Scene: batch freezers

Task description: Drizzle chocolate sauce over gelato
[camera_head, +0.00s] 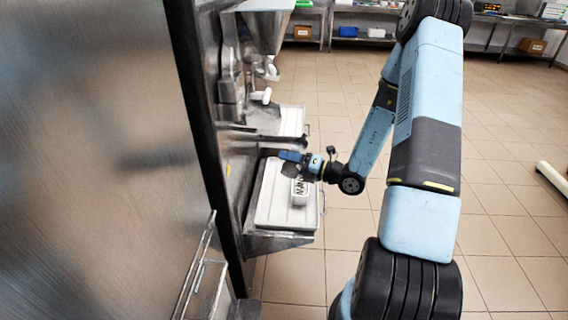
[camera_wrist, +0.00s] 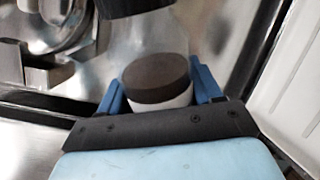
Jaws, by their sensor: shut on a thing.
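My gripper (camera_wrist: 160,88) is shut on a round white container (camera_wrist: 165,103) with a flat dark brown top; its blue fingers are on either side. I cannot tell whether the brown is a lid or sauce. In the head view my gripper (camera_head: 297,160) is over the white tray (camera_head: 268,215) beside the machine. A small white item with black markings (camera_head: 300,188) shows just below the gripper; I cannot tell whether it is the held container or a separate thing on the tray. No gelato can be made out.
A steel machine (camera_head: 268,25) with spouts stands behind the gripper, with a second white tray (camera_head: 292,120) below it. A large steel panel (camera_head: 90,160) fills the left. Shelves with boxes (camera_head: 302,31) are at the back. The tiled floor (camera_head: 510,190) at right is mostly clear.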

